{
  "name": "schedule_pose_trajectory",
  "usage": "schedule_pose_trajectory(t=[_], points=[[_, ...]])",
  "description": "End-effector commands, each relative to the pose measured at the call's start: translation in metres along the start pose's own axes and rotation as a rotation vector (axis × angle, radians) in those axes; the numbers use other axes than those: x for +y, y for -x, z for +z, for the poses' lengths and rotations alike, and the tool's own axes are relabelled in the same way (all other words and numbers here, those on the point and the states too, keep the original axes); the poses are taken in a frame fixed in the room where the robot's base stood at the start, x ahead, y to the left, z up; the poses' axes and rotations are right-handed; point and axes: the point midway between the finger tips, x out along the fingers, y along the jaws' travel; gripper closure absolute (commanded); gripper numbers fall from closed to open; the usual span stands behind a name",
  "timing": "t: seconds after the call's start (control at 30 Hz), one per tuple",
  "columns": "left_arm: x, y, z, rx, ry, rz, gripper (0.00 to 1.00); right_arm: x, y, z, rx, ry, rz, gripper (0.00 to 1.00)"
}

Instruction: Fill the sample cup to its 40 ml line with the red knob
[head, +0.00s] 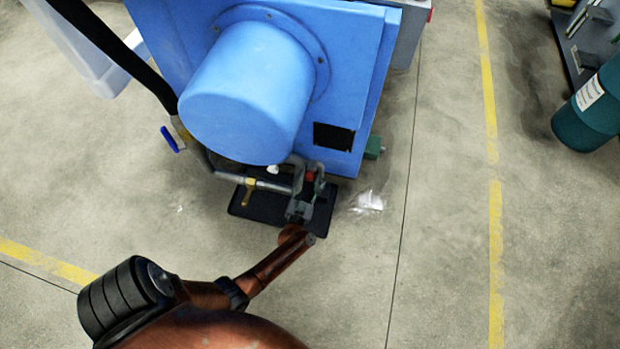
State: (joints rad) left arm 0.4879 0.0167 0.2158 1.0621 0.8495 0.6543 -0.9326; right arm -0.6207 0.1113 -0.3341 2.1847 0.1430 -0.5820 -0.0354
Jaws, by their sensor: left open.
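The red knob (309,177) shows as a small red patch low at the machine's front, near a metal pipe. My left gripper (307,172) reaches up to it from below. Its grey fingers are apart, with the red patch showing between them; whether they touch it I cannot tell. I cannot make out the sample cup or its 40 ml line. My right gripper is out of view.
A black tray (242,208) lies on the floor under the pipe (272,186), which carries a brass-coloured valve handle (248,190). A teal cylinder (590,112) stands at right. A white bin (75,45) is at upper left.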

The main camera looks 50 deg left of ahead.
Motion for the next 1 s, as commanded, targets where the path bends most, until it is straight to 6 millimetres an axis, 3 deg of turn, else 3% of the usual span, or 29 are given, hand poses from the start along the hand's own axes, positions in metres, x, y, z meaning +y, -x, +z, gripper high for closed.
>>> schedule_pose_trajectory(t=[0.13, 0.73, 1.0], points=[[0.0, -0.0001, -0.0007, 0.001, 0.0, 0.0, 0.54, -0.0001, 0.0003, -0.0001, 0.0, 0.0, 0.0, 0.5], [-0.0001, 0.0003, -0.0002, 0.0, 0.0, 0.0, 0.95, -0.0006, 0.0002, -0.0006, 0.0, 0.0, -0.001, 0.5], [-0.0001, 0.0005, 0.0002, 0.0, 0.029, 0.0, 0.95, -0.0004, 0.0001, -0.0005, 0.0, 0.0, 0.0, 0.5]])
